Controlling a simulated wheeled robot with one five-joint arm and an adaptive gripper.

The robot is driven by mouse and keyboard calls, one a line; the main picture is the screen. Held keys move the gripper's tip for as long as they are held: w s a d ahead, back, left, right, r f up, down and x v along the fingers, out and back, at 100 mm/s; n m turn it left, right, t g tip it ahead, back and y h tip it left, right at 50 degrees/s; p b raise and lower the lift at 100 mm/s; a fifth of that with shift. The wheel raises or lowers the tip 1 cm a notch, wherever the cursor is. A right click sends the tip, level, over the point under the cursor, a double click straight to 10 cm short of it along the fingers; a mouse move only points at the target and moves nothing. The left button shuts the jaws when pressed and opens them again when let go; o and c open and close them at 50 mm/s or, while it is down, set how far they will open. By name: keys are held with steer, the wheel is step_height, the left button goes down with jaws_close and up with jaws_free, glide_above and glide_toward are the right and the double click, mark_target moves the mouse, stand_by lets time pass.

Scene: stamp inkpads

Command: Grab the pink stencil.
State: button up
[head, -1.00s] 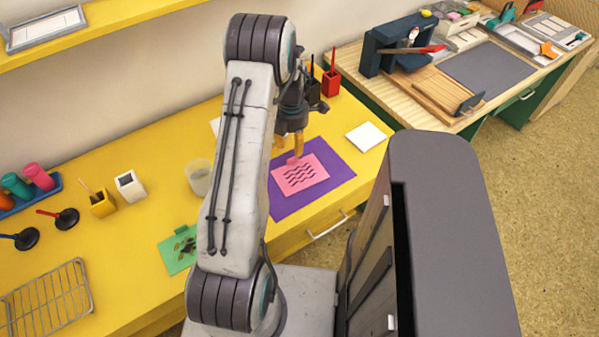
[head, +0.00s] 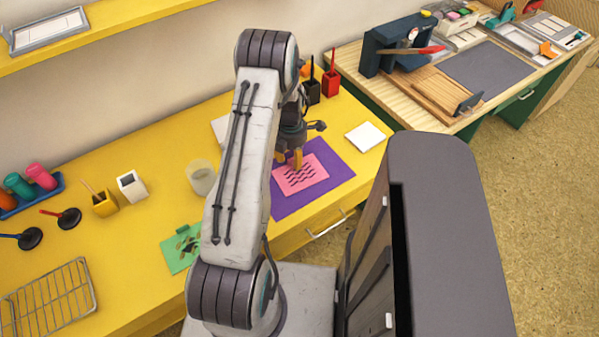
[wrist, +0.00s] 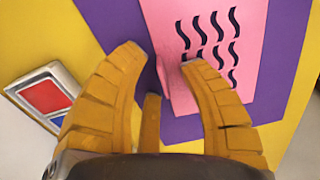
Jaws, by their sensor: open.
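The pink stencil (head: 308,177), with rows of wavy black cut-outs, lies flat on a purple mat (head: 338,162) on the yellow counter. My gripper (head: 289,160) is low over the stencil's back left edge. In the wrist view the stencil (wrist: 208,75) fills the upper middle. The right fingertip overlaps the stencil in this view. I cannot tell whether any finger touches it.
A pale frame with a red pad (wrist: 46,96) lies left of the mat. A green stencil (head: 180,249), a frosted cup (head: 201,178) and a white tile (head: 365,136) are on the counter. Black (head: 313,92) and red (head: 331,84) holders stand behind the gripper.

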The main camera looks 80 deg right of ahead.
jaws_close()
steer(key=shift+r, duration=0.2)
stand_by(0.4)
